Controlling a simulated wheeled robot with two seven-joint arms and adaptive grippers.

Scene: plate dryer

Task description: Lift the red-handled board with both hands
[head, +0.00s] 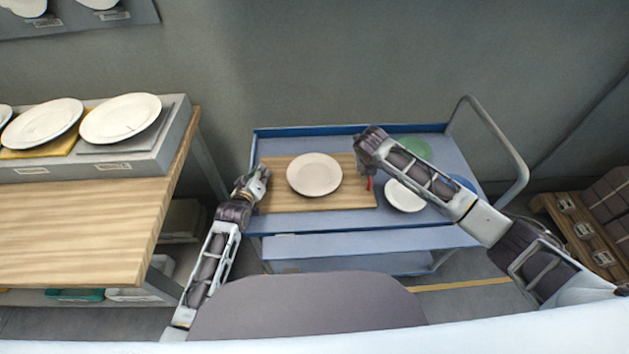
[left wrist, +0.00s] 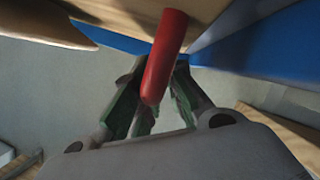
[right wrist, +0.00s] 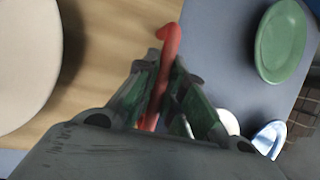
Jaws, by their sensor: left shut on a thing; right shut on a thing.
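The wooden board (head: 277,199) is on or just above the cart's top, with a white plate (head: 314,174) on it; I cannot tell whether it touches the cart. My left gripper (head: 258,184) is at the board's left end. In the left wrist view its fingers (left wrist: 150,105) are shut on a red handle (left wrist: 165,55). My right gripper (head: 364,166) is at the right end. In the right wrist view its fingers (right wrist: 160,95) are shut on the other red handle (right wrist: 170,45), which partly shows in the head view (head: 369,183).
The blue-rimmed cart (head: 300,131) also holds a green plate (head: 415,147), a white plate (head: 405,196) and a blue plate (head: 463,182), right of the board. A wooden table (head: 80,225) with plates on a grey rack (head: 180,130) stands at left. The cart's handle (head: 497,137) rises at right.

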